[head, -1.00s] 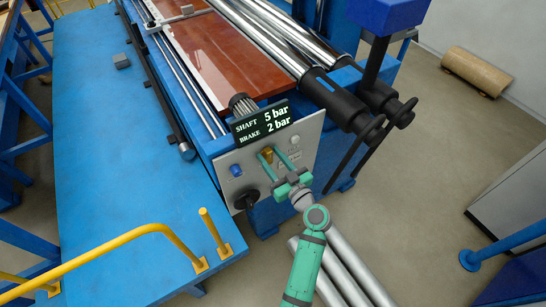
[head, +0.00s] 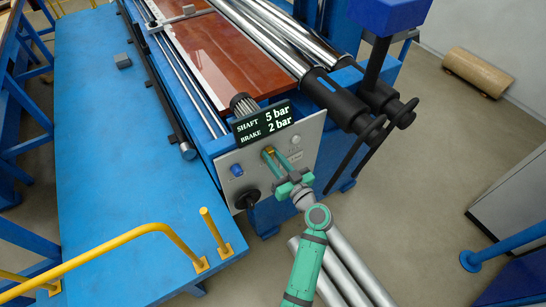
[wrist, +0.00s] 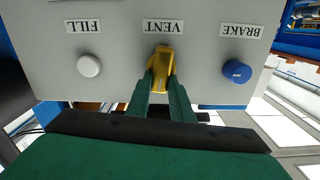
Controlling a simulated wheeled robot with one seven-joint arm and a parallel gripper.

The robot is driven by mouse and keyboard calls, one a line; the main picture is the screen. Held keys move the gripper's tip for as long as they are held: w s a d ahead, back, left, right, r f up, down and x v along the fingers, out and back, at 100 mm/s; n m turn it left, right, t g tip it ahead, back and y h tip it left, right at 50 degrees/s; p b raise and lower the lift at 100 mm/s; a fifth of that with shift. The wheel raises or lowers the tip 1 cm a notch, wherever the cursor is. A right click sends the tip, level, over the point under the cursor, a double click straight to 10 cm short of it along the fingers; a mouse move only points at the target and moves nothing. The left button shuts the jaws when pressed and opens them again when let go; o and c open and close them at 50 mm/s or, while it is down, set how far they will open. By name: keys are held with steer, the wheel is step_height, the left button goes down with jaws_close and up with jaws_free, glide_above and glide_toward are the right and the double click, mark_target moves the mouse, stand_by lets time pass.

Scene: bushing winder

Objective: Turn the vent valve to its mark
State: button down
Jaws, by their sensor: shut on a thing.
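The yellow vent valve handle (wrist: 162,66) sits on the grey panel under the VENT label (wrist: 163,26) in the wrist view. It also shows in the head view (head: 268,151), mostly behind my fingers. My gripper (wrist: 164,88) has its two green fingers closed on the lower part of the handle, one on each side. In the head view my gripper (head: 275,158) reaches to the panel from the lower right. The handle looks close to upright in the wrist view, with a slight tilt. I cannot make out the mark.
A white FILL button (wrist: 89,66) and a blue BRAKE knob (wrist: 236,71) flank the valve. A black knob (head: 247,199) is low on the panel. A display (head: 263,123) reads shaft 5 bar, brake 2 bar. Yellow rails (head: 130,237) stand on the blue platform.

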steer(key=m, duration=0.4)
steer(key=shift+w+d+f, duration=0.1)
steer(key=shift+w+d, duration=0.05)
steer(key=shift+d, duration=0.2)
steer(key=shift+w+d+f+m, duration=0.1)
steer(key=shift+f+m, duration=0.15)
steer(key=shift+m, duration=1.8)
steer(key=shift+w+d+f+m, duration=0.15)
steer(key=shift+f+m, duration=0.1)
steer(key=shift+m, duration=1.85)
steer(key=shift+w+d+f+m, duration=0.1)
steer(key=shift+f+m, duration=0.15)
steer(key=shift+m, duration=1.8)
steer(key=shift+s, duration=0.1)
steer(key=c, duration=1.6)
jaws_free()
steer(key=shift+o, duration=0.2)
